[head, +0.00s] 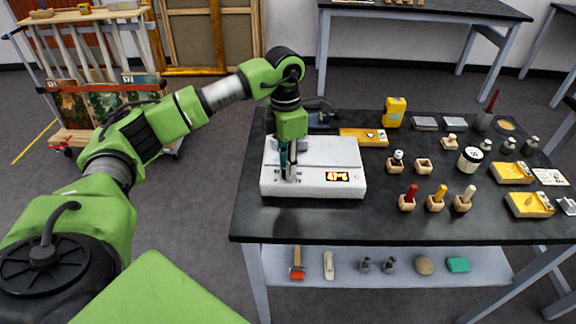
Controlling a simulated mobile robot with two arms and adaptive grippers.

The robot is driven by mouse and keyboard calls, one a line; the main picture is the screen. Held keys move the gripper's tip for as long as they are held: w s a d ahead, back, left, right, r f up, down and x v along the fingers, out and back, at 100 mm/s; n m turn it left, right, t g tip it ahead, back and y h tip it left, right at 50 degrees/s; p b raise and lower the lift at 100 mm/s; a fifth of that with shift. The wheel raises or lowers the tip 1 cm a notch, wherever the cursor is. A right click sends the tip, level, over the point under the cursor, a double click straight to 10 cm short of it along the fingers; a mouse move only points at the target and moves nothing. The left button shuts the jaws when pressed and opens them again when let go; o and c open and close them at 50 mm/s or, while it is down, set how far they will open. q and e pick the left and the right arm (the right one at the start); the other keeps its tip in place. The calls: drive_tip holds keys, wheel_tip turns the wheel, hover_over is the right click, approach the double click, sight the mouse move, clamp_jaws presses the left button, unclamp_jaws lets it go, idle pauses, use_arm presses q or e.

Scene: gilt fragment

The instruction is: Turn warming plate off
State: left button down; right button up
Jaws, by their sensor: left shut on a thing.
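The warming plate (331,161) is a white box with a flat top at the left end of the dark workbench. Small dark marks or controls sit left of the display. My left gripper (290,177) points down over the front left of the plate. Its fingers are shut at the plate's front edge, on what appears to be a small control that the fingers mostly hide. My right gripper is not in view.
Wooden blocks with coloured handles (408,198), a white jar (470,159) and yellow trays (530,204) stand to the right. Small items lie on the lower shelf (345,292). A rack with pictures stands at left.

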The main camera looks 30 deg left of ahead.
sight(284, 168)
use_arm(q)
drive_tip(key=n, duration=0.5)
drive_tip(key=shift+a+n, duration=0.1)
drive_tip(key=shift+n, duration=0.2)
drive_tip(key=n, duration=0.4)
drive_tip(key=shift+n+t, duration=0.3)
drive_tip(key=shift+n, duration=0.1)
drive_tip(key=c, duration=1.8)
unclamp_jaws()
drive_tip(key=r, duration=1.2)
drive_tip(key=shift+s+a, duration=0.2)
drive_tip(key=shift+a, duration=0.2)
